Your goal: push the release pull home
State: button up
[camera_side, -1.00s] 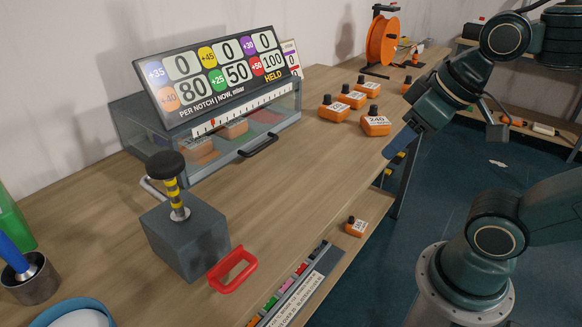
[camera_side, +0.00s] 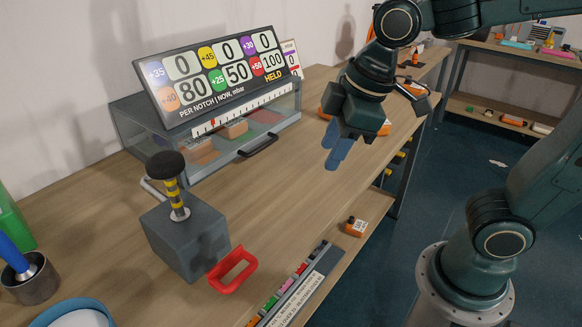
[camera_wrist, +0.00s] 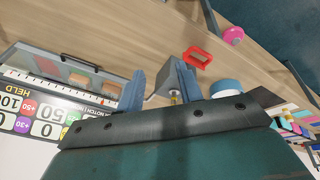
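The release pull is most likely the red loop handle (camera_side: 244,277), which sticks out at the front of a dark grey block (camera_side: 187,245) on the bench. A plunger with a black knob (camera_side: 165,165) and a yellow-banded stem stands on top of the block. In the wrist view the red loop (camera_wrist: 197,50) and part of the block (camera_wrist: 160,86) show beyond the fingers. My gripper (camera_side: 337,152) hangs above the bench's front edge, well to the right of the pull and apart from it. Its blue fingers (camera_wrist: 158,90) are apart with nothing held between them.
A clear-fronted case (camera_side: 215,150) with a dark handle and a number board (camera_side: 220,75) reading HELD stands behind. A blue-rimmed bowl (camera_side: 75,308) and a metal cup (camera_side: 32,283) are at the left front. Orange weights lie behind my gripper. The mid-bench is clear.

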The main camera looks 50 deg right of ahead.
jog(key=w+a+f+n+g, duration=0.1)
jog(key=w+a+f+n, duration=0.3)
jog(key=a, duration=0.4)
jog(key=n, duration=0.6)
send_over(245, 272)
jog(key=s, duration=0.3)
notch_tip(245, 272, down, 3)
jog(key=shift+w+f+g+h, duration=0.1)
jog(key=shift+g+h, duration=0.2)
jog(key=shift+g, duration=0.1)
jog(key=shift+w+f, duration=0.4)
jog(key=shift+f, duration=1.85)
jog(key=shift+w+f, duration=0.45)
jog(key=shift+f, duration=1.8)
jog(key=shift+w+f, duration=0.4)
jog(key=shift+f, duration=1.85)
grip_shut()
